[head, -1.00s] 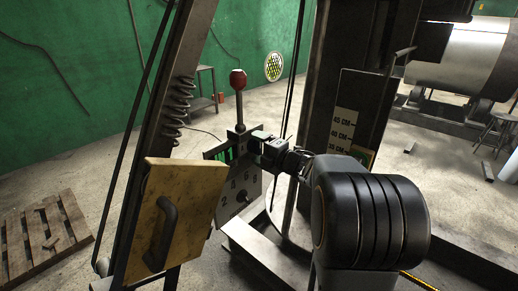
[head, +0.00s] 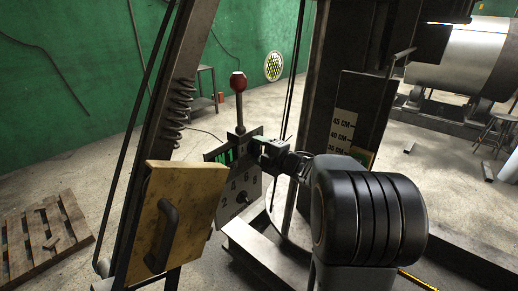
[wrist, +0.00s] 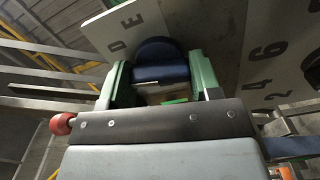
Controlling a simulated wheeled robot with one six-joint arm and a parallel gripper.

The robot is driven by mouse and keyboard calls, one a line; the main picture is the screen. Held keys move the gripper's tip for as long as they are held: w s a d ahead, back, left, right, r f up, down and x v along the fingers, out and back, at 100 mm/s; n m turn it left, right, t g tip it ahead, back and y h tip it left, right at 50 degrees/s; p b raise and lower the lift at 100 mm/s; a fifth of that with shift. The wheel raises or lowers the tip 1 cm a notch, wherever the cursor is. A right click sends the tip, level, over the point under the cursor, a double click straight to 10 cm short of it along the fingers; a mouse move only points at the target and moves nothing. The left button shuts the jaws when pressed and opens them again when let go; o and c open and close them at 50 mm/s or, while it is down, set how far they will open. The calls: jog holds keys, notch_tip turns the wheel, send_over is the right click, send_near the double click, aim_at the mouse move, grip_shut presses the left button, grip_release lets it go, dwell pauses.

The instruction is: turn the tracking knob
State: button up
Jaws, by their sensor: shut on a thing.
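A dark blue knob (wrist: 155,58) sits between my gripper's green fingers (wrist: 160,85) in the wrist view, in front of a pale plate (wrist: 125,30) lettered D and E. My gripper is shut on this knob. In the head view my gripper (head: 258,149) reaches from the right to the upper part of the control panel, and the knob is hidden there. Below it a number plate (head: 233,203) with 2, 4, 6 and a small dark pointer knob (head: 241,197) shows. I cannot read a tracking label.
A red-balled lever (head: 238,82) stands upright just behind my gripper. A yellow box with a black handle (head: 180,200) is at the left front. A dark column (head: 335,100) stands to the right. A pallet (head: 42,225) lies on the floor.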

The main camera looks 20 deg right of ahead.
jog(key=m+p, duration=0.2)
jog(key=m, duration=0.3)
jog(key=shift+r, duration=0.1)
jog(key=shift+m, duration=0.5)
jog(key=o, duration=0.9)
jog(key=b+v, duration=0.1)
jog(key=v, duration=1.2)
jog(key=shift+s+d+b, duration=0.1)
jog(key=shift+s+b, duration=0.2)
jog(key=shift+s, duration=0.05)
